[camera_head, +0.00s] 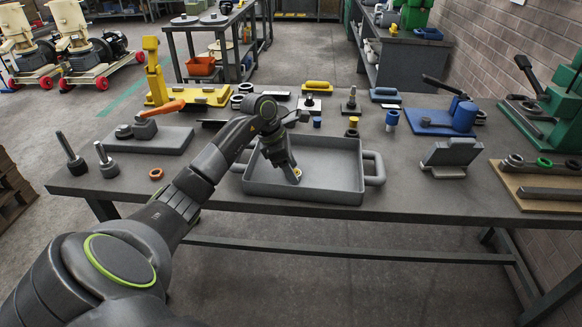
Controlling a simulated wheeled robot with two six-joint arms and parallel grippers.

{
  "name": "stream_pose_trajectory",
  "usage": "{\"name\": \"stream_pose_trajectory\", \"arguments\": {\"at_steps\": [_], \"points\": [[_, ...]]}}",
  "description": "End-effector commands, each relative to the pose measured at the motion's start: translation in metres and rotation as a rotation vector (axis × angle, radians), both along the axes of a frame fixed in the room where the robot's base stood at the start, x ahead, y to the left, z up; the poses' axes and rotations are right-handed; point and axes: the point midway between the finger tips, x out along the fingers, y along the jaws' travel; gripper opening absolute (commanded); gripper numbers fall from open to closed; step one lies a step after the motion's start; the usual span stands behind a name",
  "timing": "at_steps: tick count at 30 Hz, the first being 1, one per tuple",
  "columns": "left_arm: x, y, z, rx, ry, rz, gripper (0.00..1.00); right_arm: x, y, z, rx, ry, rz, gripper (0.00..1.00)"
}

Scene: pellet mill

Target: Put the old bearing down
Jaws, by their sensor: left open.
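My left gripper (294,177) reaches down into the grey two-handled tray (335,197) on the workbench, near the tray's left half. The gripper is open. A small yellowish ring-like part (298,172), perhaps the old bearing, shows at the fingertips, low over or on the tray floor. The fingers partly hide it, and I cannot tell whether they touch it. The rest of the tray floor looks bare. My right gripper is not in view.
On the bench (230,192), a copper-coloured ring (156,174) and two dark upright tools stand left of the tray. A grey tilted stand (451,156) is right of it. Small parts, a yellow fixture (203,95) and a blue vise-like device (447,118) fill the back.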

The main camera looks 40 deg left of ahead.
Motion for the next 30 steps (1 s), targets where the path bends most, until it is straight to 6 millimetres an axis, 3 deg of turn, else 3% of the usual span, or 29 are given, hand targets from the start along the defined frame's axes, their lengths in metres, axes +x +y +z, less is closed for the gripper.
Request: {"name": "stream_pose_trajectory", "arguments": {"at_steps": [5, 18, 24, 30], "points": [[-0.003, 0.006, 0.015, 0.005, -0.004, 0.0, 0.56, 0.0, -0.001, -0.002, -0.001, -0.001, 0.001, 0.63], [-0.025, 0.031, 0.097, 0.003, -0.002, 0.002, 0.56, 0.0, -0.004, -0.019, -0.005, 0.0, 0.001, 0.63], [-0.029, 0.035, 0.112, 0.001, 0.0, 0.0, 0.56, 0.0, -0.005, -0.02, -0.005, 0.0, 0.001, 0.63], [-0.03, 0.035, 0.113, -0.001, 0.001, 0.0, 0.56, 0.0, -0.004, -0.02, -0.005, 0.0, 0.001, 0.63]]}}
